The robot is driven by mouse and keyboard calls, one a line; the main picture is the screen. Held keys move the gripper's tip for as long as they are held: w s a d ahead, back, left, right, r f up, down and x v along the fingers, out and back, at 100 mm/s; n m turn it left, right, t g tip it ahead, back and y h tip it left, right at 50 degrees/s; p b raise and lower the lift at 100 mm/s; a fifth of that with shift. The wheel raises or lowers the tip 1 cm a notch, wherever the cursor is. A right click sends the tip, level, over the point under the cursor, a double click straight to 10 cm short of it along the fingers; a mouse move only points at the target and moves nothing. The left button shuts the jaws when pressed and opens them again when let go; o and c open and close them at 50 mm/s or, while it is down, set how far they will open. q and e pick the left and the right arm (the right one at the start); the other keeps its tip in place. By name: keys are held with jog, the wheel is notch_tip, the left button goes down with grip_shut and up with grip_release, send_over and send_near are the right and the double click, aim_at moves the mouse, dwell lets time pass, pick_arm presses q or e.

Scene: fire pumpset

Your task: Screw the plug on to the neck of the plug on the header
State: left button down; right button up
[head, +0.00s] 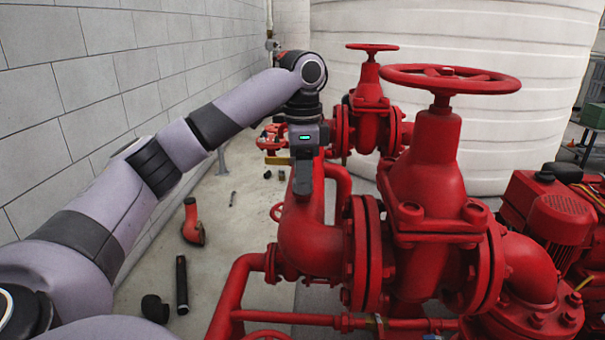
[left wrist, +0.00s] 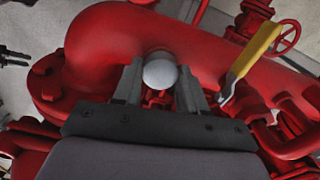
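A pale grey round plug (left wrist: 160,71) shows in the left wrist view between the fingertips of my left gripper (left wrist: 160,80). The fingers are apart by about the plug's width and appear to touch its sides. Behind them is the red header pipe (left wrist: 110,40). The plug's neck cannot be made out clearly; small red parts (left wrist: 158,98) show just below the plug. In the head view my left gripper (head: 303,180) points down at the red pipework (head: 310,240), and the plug is hidden there. My right gripper is out of view.
A valve with a yellow lever (left wrist: 254,52) stands close to the right of the gripper in the left wrist view. Large red valves with handwheels (head: 450,79) stand at right in the head view. Loose fittings (head: 182,285) lie on the floor beside the block wall.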

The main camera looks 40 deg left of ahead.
pick_arm(q)
jog(key=m, duration=0.4)
jog(key=shift+m, duration=0.3)
jog(key=shift+m, duration=2.3)
jog(key=m, duration=0.4)
jog(key=shift+m, duration=0.3)
jog(key=shift+f, duration=0.1)
jog(key=m, duration=0.4)
jog(key=shift+m, duration=0.3)
